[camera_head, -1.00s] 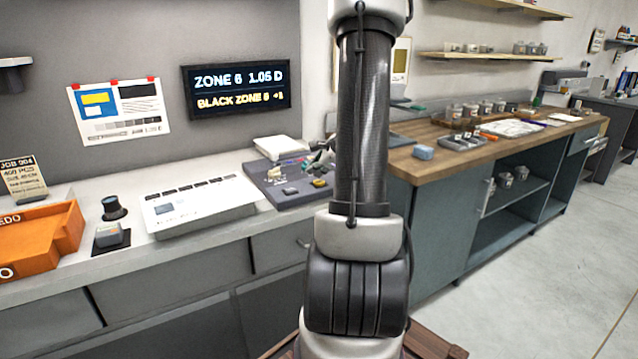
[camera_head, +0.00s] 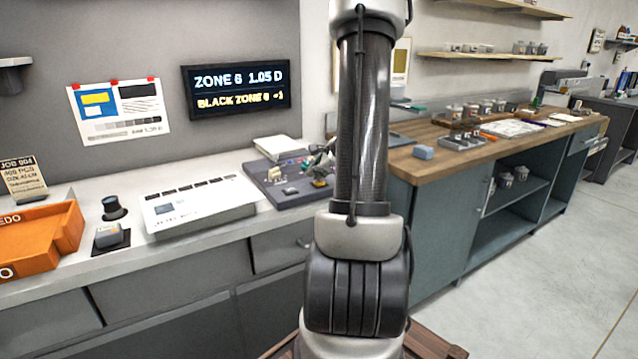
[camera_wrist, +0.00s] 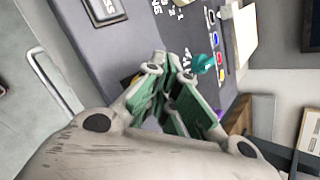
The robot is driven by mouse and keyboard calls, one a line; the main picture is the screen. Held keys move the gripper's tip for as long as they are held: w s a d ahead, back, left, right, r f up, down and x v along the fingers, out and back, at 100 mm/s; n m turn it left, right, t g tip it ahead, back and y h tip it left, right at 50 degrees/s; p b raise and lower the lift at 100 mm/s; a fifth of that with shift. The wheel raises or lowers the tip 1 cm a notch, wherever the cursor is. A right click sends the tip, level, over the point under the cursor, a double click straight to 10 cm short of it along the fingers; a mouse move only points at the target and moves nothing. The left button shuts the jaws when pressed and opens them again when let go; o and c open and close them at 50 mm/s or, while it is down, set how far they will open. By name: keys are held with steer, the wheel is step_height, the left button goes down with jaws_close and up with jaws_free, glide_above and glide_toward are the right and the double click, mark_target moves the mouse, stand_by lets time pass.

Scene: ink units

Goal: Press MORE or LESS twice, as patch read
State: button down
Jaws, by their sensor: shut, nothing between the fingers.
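The wall display (camera_head: 237,88) reads ZONE 6 1.05 D, with BLACK ZONE 6 and a signed 1 below; the sign is too small to be sure of. The dark key console (camera_head: 287,196) lies on the counter with several keys, among them a grey one (camera_head: 290,191). I cannot make out MORE or LESS. My gripper (camera_head: 322,162) is over the console's right part, partly hidden by my arm. In the wrist view my gripper (camera_wrist: 172,68) is shut and empty, green pads together, over the dark console surface (camera_wrist: 110,45). Whether it touches a key is unclear.
A white unit (camera_head: 200,205) stands left of the console, then a small dark pad with a grey block (camera_head: 109,235) and an orange tray (camera_head: 45,240). A print sheet (camera_head: 118,110) hangs on the wall. A teal piece (camera_wrist: 203,63) shows beside my fingers.

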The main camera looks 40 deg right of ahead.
steer(key=shift+f, duration=0.4)
steer(key=shift+r, duration=0.1)
stand_by(0.5)
steer(key=shift+r, duration=0.8)
steer(key=shift+r, duration=2.5)
